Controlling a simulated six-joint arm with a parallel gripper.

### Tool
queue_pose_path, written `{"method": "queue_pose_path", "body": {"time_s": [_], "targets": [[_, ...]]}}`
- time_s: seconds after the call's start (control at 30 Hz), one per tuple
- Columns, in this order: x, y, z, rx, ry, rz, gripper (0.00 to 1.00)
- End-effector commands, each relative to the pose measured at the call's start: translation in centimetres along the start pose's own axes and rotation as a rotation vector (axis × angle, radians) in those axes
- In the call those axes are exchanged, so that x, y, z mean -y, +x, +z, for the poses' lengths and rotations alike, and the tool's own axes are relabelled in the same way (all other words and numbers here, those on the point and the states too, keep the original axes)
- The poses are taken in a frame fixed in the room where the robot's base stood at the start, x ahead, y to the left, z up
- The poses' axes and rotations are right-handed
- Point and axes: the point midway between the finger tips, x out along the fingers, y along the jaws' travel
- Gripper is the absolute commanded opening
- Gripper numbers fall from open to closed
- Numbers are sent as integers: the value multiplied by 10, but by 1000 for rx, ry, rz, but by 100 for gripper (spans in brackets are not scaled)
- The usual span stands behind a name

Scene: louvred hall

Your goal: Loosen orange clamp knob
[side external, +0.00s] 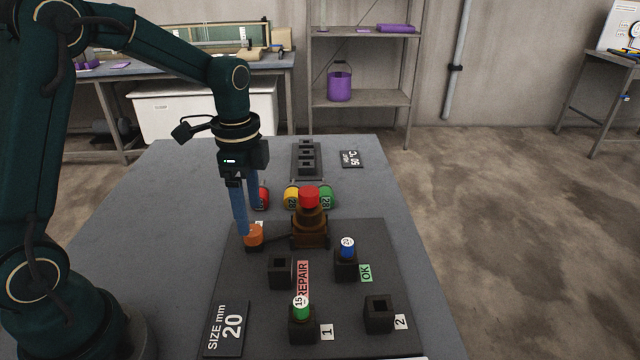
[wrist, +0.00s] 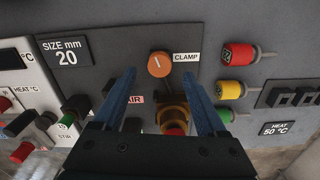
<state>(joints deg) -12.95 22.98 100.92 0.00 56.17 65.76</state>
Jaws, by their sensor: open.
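The orange clamp knob (side external: 254,237) sits at the far left of the dark panel (side external: 372,240) in the side view. In the wrist view the knob (wrist: 160,64) has a pale pointer line and a CLAMP label (wrist: 186,57) to its right. My gripper (side external: 249,222) points down at the knob with its blue fingers apart. In the wrist view my gripper (wrist: 160,74) has one finger on each side of the knob, with clear gaps and nothing held. I cannot tell exactly how far the fingertips are above the panel.
A brown fixture with a red top (side external: 309,215) stands just right of the knob. Red, yellow (side external: 291,197) and green cylinders lie behind. Black sockets hold a blue-topped piece (side external: 347,247) and a green-topped piece (side external: 301,306); others (side external: 379,313) are empty. Bare table lies left of the panel.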

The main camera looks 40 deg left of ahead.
Motion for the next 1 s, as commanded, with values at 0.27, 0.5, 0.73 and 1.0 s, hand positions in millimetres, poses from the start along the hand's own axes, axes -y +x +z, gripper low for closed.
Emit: {"method": "queue_pose_path", "body": {"time_s": [0.27,0.5,0.73,1.0], "targets": [[-1,33,0,1,0,2,74],[-1,38,0,-1,0,-1,74],[0,38,0,-1,0,-1,29],[0,38,0,-1,-6,-1,0]]}}
